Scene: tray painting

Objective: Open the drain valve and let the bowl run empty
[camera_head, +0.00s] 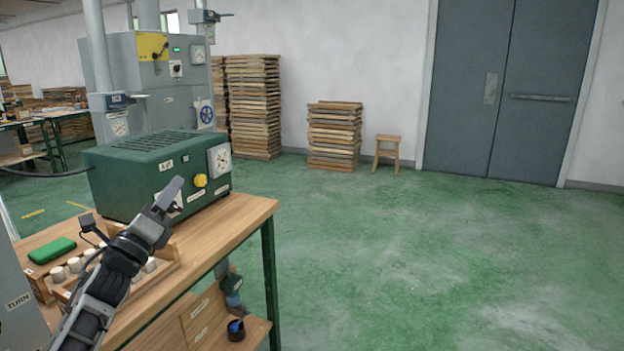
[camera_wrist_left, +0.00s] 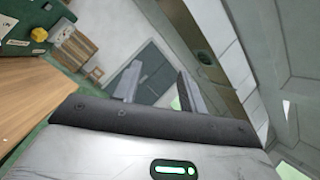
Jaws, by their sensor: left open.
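I cannot make out a bowl or a drain valve for certain in either view. A blue handwheel (camera_head: 206,114) is on the grey cabinet at the back left. A dark cup-like container (camera_head: 236,331) with something blue in it stands on the low shelf under the bench. A small dark green part (camera_head: 232,286), unclear in kind, shows just above it. My left gripper (camera_head: 167,198) is open and empty above the bench, in front of the green box. Its two spread fingers show in the left wrist view (camera_wrist_left: 158,90). My right gripper is not in view.
A green box (camera_head: 135,180) with a gauge and yellow knob stands on the wooden bench (camera_head: 225,232). A wooden rack (camera_head: 165,275) with white-topped pieces and a green pad (camera_head: 52,250) lie on the bench's near left. The green floor to the right is free.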

